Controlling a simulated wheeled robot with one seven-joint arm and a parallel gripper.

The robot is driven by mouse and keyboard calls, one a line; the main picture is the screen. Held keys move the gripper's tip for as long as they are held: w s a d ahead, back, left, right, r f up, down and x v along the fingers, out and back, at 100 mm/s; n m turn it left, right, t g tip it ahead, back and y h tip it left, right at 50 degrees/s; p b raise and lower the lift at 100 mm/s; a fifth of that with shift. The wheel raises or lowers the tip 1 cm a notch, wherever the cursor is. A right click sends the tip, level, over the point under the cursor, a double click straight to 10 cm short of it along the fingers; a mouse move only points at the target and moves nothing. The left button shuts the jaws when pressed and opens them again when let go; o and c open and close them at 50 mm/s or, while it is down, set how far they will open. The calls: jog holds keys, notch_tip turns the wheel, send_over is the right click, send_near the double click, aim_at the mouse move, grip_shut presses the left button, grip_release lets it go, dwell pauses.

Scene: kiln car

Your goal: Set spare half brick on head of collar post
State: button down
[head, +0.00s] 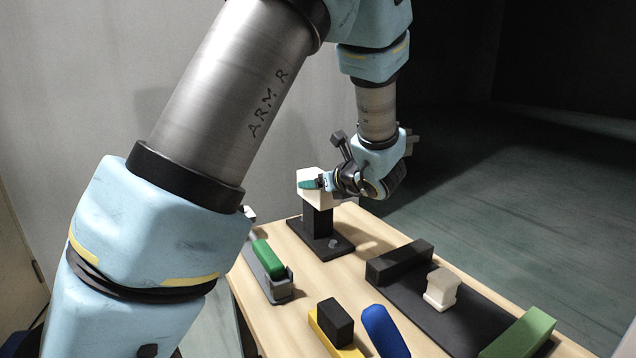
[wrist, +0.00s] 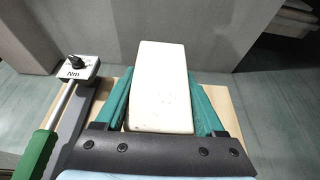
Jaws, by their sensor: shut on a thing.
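A cream half brick (head: 311,182) is between the teal fingers of my gripper (head: 312,184), at the far end of the table. In the wrist view the half brick (wrist: 162,88) lies lengthwise between the two fingers (wrist: 162,105), which are shut on its sides. Right below it in the head view stands a black post (head: 318,222) on a flat dark base, which appears to be the collar post. The brick hides the post's head, so I cannot tell whether they touch. The post is not visible in the wrist view.
A green-handled torque wrench (head: 268,260) lies in a grey holder left of the post; it shows in the wrist view (wrist: 38,152). A dark slab (head: 455,318) at right bears a pale block (head: 441,289). A yellow piece with a black block (head: 335,322) and a blue object (head: 384,331) lie in front.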

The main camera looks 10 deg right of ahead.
grip_release()
jog(key=shift+s+r, duration=0.1)
dwell(0.5)
jog(key=p+v, duration=0.3)
jog(key=v, duration=0.5)
dwell(1.4)
jog(key=b+v, duration=0.1)
jog(key=v, duration=0.9)
jog(key=shift+s+d, duration=0.15)
jog(key=shift+s, duration=0.2)
